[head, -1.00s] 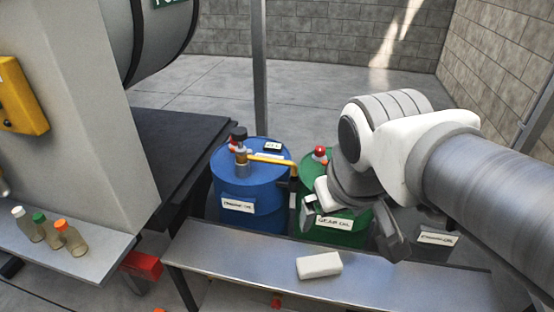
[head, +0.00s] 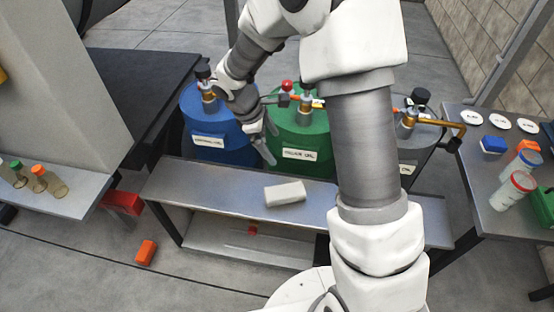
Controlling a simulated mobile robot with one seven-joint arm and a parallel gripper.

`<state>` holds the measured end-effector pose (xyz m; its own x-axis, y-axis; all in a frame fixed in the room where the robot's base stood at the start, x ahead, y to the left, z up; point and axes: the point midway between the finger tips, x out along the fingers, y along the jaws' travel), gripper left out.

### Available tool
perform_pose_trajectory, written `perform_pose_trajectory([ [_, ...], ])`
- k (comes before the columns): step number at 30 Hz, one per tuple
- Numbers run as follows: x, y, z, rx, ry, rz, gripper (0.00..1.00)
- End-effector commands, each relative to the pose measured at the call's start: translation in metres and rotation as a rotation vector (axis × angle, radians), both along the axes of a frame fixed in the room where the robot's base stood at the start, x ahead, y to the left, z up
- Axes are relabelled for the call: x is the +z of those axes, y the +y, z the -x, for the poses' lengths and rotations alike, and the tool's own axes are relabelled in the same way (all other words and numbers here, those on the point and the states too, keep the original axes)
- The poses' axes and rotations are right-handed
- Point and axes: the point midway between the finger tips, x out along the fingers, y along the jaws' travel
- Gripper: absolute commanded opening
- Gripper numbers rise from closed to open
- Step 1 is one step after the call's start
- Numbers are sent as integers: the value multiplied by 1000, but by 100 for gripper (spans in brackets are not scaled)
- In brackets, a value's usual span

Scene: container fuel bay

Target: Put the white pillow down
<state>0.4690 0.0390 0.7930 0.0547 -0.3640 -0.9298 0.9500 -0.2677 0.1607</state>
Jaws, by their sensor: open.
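The white pillow (head: 285,193), a small white block-like shape, lies flat on the grey metal bench (head: 218,190) in front of the drums. My gripper (head: 268,145) is open and empty. In the picture it is above and a little left of the pillow, in front of the blue and green drums and apart from the pillow. No part of the pillow is hidden by the arm.
A blue drum (head: 225,145), a green drum (head: 305,140) and a grey drum (head: 425,150) stand behind the bench. Bottles (head: 50,182) stand on the left shelf. A right table (head: 480,180) holds jars and discs. An orange block (head: 145,252) lies on the floor.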

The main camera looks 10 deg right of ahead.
Motion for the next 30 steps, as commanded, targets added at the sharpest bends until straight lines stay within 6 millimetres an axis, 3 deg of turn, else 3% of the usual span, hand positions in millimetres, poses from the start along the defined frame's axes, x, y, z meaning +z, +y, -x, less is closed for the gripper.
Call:
perform_pose_trajectory([
  [1,-18,6,-4,48,37,7,100],
  [6,-65,19,-12,183,119,22,100],
  [13,-96,27,-14,266,165,28,100],
  [30,-198,-14,-13,270,170,27,100],
])
